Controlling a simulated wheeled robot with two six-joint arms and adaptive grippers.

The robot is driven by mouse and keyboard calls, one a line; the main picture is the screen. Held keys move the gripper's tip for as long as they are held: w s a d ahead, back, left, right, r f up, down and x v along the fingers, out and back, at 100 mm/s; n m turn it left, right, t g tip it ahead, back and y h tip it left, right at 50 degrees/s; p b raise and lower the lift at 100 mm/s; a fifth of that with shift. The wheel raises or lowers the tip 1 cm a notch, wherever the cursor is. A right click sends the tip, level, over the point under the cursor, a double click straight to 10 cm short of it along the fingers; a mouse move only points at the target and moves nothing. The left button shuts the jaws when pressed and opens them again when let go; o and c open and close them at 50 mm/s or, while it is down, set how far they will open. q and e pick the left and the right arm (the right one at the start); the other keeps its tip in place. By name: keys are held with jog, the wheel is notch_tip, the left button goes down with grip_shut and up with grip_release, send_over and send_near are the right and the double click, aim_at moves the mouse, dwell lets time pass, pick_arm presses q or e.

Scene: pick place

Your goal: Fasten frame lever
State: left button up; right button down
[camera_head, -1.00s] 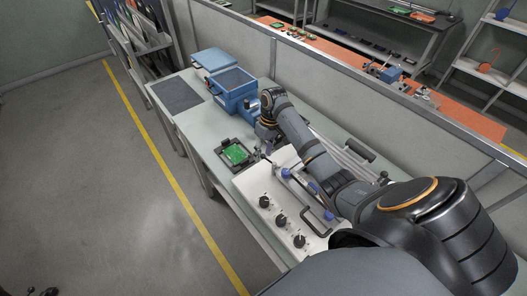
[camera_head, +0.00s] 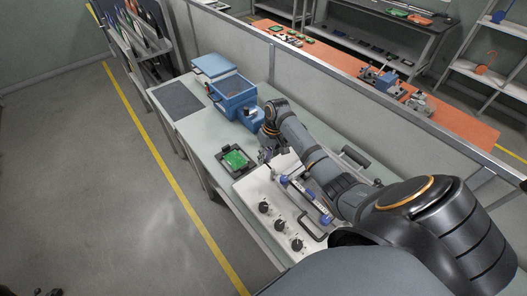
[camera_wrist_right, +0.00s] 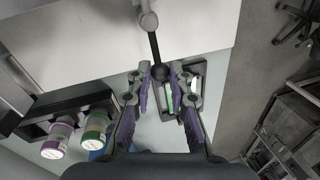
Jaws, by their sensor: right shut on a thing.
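The frame lever (camera_wrist_right: 153,45) is a dark rod with a round black knob in the right wrist view. My right gripper (camera_wrist_right: 166,84) is shut on its knob end. In the head view my right gripper (camera_head: 266,153) is at the far edge of the white panel box (camera_head: 256,187), beside the green circuit board (camera_head: 235,159) in its black holder. The lever is too small to make out there. A bar frame with blue ends (camera_head: 306,200) lies over the box top. Dark shapes at the bottom left edge may be my left gripper; they are cut off.
Black dials (camera_head: 281,224) and a black handle (camera_head: 312,230) are on the box. A blue bin (camera_head: 233,93) stands farther along the bench. A grey partition (camera_head: 370,108) runs behind. In the right wrist view two capped containers (camera_wrist_right: 92,132) sit in a dark rack.

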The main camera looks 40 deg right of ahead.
jog(key=shift+d+r, duration=0.1)
pick_arm(q)
jog(key=shift+r, duration=0.3)
pick_arm(e)
jog(key=c, duration=1.2)
grip_release()
notch_tip(320, 180, up, 12)
jog(key=d, duration=0.2)
jog(key=shift+d+f, duration=0.15)
jog(key=shift+f, duration=0.05)
jog(key=shift+s, duration=0.1)
